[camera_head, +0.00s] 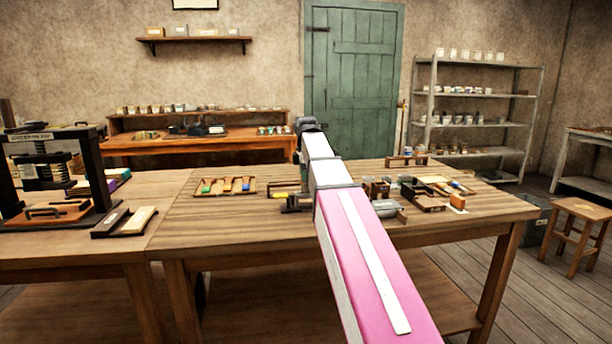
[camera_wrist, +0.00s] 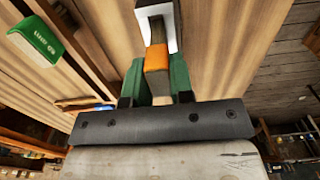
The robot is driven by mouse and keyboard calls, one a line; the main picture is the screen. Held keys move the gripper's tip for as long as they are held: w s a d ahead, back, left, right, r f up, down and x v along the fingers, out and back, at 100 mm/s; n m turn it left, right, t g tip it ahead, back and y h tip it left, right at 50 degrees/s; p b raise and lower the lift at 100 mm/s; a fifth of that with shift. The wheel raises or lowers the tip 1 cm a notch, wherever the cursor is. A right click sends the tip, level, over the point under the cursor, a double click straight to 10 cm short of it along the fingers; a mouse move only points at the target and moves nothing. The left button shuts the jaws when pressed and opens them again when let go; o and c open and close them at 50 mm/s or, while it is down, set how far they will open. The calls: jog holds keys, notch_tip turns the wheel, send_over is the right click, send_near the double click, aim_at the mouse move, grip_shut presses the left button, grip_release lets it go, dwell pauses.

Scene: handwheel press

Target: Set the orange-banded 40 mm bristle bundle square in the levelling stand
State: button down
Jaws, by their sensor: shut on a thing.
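The orange-banded bristle bundle (camera_wrist: 156,57) is between the green fingers of my gripper (camera_wrist: 160,78) in the wrist view. The gripper is shut on it at the orange band, and the brown bristles extend away from the palm. Just beyond, a pale square-edged piece (camera_wrist: 144,11) with a dark inner part surrounds the bundle's far end in the picture; I cannot tell whether they touch, or whether this is the levelling stand. In the head view my arm hides most of the gripper and the bundle, and I cannot pick out the levelling stand with certainty.
A wooden tray (camera_head: 199,193) with coloured pieces lies left of my arm. A green labelled block (camera_wrist: 36,39) shows in the wrist view. Small boxes and tools crowd the table right of my arm. A handwheel press (camera_head: 91,167) stands at left.

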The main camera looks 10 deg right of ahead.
jog(key=shift+f, duration=1.4)
jog(key=shift+f, duration=0.2)
jog(key=c, duration=0.9)
grip_release()
jog(key=shift+r, duration=0.1)
notch_tip(320, 180, up, 11)
jog(key=shift+f, duration=0.2)
